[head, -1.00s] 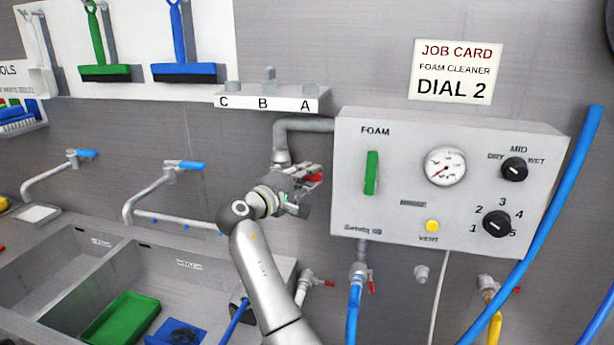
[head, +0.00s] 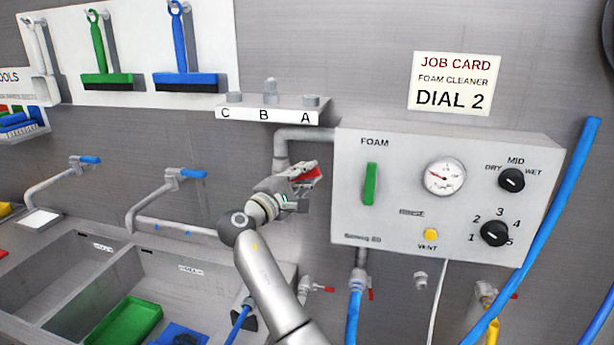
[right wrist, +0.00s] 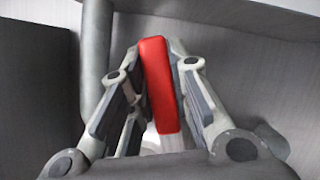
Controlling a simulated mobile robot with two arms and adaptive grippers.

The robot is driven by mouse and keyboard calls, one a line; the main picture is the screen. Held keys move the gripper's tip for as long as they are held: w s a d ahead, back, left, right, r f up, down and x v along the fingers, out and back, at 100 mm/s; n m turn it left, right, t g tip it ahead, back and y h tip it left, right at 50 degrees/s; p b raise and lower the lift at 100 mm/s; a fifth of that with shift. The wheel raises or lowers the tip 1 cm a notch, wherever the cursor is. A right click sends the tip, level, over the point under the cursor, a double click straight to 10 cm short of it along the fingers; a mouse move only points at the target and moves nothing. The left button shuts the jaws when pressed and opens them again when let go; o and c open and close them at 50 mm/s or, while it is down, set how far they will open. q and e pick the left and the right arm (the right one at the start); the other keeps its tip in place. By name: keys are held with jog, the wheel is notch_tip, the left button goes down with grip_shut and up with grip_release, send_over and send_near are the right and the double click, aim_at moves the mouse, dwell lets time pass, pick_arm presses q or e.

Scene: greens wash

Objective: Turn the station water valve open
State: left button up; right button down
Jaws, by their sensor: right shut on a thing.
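The station water valve has a red lever handle (head: 306,174) on the grey pipe just left of the foam control panel. My right gripper (head: 299,182) is at this handle, its fingers on either side of it. In the right wrist view the red handle (right wrist: 158,85) stands between the two fingers (right wrist: 155,105), and the gripper is shut on it. The valve body is mostly hidden behind the gripper. My left gripper is not in view.
The foam panel (head: 400,225) with gauge and dials is close on the right. A shelf marked C, B, A (head: 245,113) juts out above. Sinks (head: 150,265) with taps lie lower left. Smaller red-handled valves and a blue hose (head: 355,310) are below the panel.

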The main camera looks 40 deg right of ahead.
jog(key=shift+w+a+r+n+t+h+p, duration=0.2)
jog(key=shift+r+n+t+p, duration=0.25)
jog(key=shift+n, duration=0.4)
jog(key=shift+w+a+r+n+t+h+p, duration=0.15)
jog(key=shift+r+n+t+p, duration=0.1)
jog(key=shift+r+n, duration=0.45)
jog(key=shift+f, duration=0.15)
jog(key=c, duration=1.3)
grip_release()
jog(key=v, duration=1.2)
